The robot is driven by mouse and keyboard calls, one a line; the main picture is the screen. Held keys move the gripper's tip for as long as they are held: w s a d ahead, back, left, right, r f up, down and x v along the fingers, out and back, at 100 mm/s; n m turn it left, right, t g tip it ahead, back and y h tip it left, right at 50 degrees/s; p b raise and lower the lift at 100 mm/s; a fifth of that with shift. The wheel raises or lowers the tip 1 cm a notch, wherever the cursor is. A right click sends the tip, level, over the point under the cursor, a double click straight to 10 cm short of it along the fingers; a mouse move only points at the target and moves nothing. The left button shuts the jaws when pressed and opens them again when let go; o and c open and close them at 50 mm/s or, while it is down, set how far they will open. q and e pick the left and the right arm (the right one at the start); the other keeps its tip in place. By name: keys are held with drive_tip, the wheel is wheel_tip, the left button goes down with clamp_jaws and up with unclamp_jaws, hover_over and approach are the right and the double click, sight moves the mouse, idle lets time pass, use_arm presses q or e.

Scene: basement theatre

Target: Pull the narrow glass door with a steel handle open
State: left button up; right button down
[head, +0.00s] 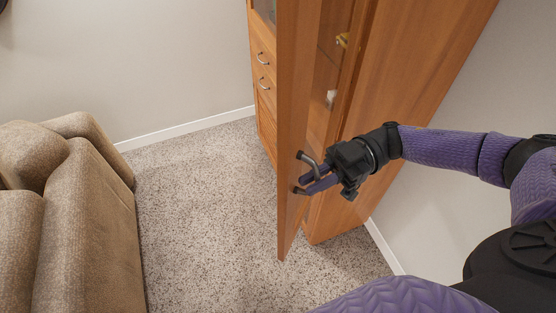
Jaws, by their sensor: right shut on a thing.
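The narrow door (293,100) belongs to a tall wooden cabinet (400,90). It stands open, swung out from the cabinet's front, and I see it nearly edge-on, with its wooden frame showing most. My left gripper is not in view.
A brown sofa (90,230) stands at the left. Drawers with steel handles (263,72) are in the cabinet front behind the door. Speckled carpet (205,200) between sofa and door is clear. Grey walls (150,60) stand behind.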

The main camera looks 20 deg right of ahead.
drive_tip(key=shift+s+d+r, duration=0.1)
drive_tip(key=shift+s+d, duration=0.7)
drive_tip(key=shift+d, duration=0.25)
drive_tip(key=shift+s+d+r, duration=0.1)
drive_tip(key=shift+s+d, duration=0.7)
drive_tip(key=shift+d, duration=0.2)
drive_tip(key=c, duration=1)
unclamp_jaws()
drive_tip(key=shift+f, duration=0.1)
drive_tip(key=shift+c, duration=0.2)
drive_tip(key=w+d+b, duration=0.1)
drive_tip(key=d+b, duration=0.5)
drive_tip(key=d, duration=0.4)
drive_tip(key=shift+w, duration=0.15)
